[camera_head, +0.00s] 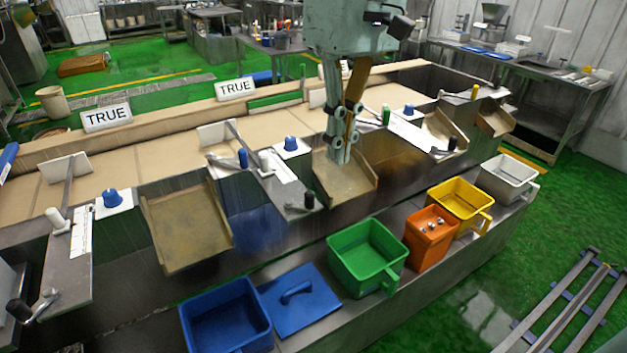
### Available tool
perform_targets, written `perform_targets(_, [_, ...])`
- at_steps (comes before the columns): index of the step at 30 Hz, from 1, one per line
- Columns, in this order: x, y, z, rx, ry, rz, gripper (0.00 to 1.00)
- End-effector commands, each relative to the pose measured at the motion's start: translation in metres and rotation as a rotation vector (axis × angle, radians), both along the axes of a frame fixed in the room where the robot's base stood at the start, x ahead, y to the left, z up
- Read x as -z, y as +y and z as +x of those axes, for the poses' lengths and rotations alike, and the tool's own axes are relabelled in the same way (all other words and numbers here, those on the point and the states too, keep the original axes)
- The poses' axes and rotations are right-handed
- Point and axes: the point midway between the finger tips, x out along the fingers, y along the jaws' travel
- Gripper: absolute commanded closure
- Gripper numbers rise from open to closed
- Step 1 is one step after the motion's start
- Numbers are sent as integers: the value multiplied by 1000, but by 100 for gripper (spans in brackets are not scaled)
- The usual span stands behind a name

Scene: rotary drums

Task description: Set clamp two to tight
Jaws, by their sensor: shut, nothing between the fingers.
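My gripper (340,154) is shut and empty, pointing down above the middle tan chute (345,182). No readable label marks clamp two. Several similar stations with handles and knobs line the bench. The left station has a white-topped handle (57,220), a blue knob (110,198) and a black-knobbed crank (20,310). The middle station has a blue handle (243,158), a blue knob (291,144) and a black knob (309,200), left of my gripper and apart from it. A green handle (386,114) stands to the right. Clamp tightness cannot be told.
A lower shelf holds a blue bin (187,322), blue lid (318,310), green bin (335,262), orange box (414,252), yellow bin (437,199) and white bin (488,180). Two "TRUE" signs (107,117) (236,88) stand behind.

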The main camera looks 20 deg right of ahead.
Motion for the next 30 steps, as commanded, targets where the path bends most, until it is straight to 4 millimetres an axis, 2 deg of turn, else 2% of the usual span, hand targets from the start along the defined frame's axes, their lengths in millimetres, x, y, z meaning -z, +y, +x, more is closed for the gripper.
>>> perform_targets(13, [-4, -7, 44, -73, 76, 36, 100])
perform_targets(30, [2, -17, 96, -169, 166, 94, 100])
